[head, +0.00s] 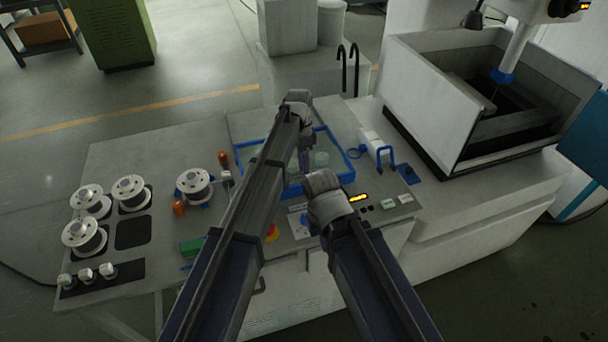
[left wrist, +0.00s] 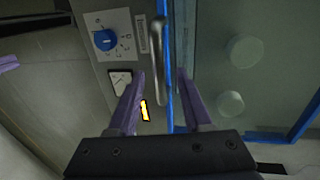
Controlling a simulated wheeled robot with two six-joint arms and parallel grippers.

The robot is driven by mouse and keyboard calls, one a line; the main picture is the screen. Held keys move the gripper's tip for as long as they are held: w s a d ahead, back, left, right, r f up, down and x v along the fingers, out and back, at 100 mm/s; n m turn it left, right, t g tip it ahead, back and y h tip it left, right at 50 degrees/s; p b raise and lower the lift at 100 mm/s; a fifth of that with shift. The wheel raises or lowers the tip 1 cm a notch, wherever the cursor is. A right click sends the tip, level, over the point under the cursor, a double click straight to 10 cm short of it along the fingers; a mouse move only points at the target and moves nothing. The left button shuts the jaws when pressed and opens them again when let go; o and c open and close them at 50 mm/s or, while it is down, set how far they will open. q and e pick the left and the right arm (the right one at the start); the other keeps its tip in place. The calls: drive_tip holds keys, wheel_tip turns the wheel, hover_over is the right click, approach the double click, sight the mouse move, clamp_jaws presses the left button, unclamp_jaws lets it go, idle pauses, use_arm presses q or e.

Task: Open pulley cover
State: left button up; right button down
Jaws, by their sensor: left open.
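The pulley cover is a clear panel in a blue frame (head: 344,157), lying on the machine's bench top. Its clear panel (left wrist: 275,85) fills the right of the left wrist view, with two pale round pulleys (left wrist: 230,104) showing through. A grey bar handle (left wrist: 157,62) stands along the blue edge. My left gripper (head: 305,165) is over the cover's near part, its purple fingers pointing down. In the left wrist view its open fingers (left wrist: 160,80) lie either side of the handle; contact cannot be told. My right wrist is near the cover's front edge; its fingers are hidden.
White spools (head: 130,190) stand on the bench at left. A panel with a blue knob (left wrist: 105,40) is beside the handle. An orange display (head: 358,198) is near the front.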

use_arm(q)
drive_tip(key=shift+f, duration=0.2)
clamp_jaws()
idle(0.3)
idle(1.1)
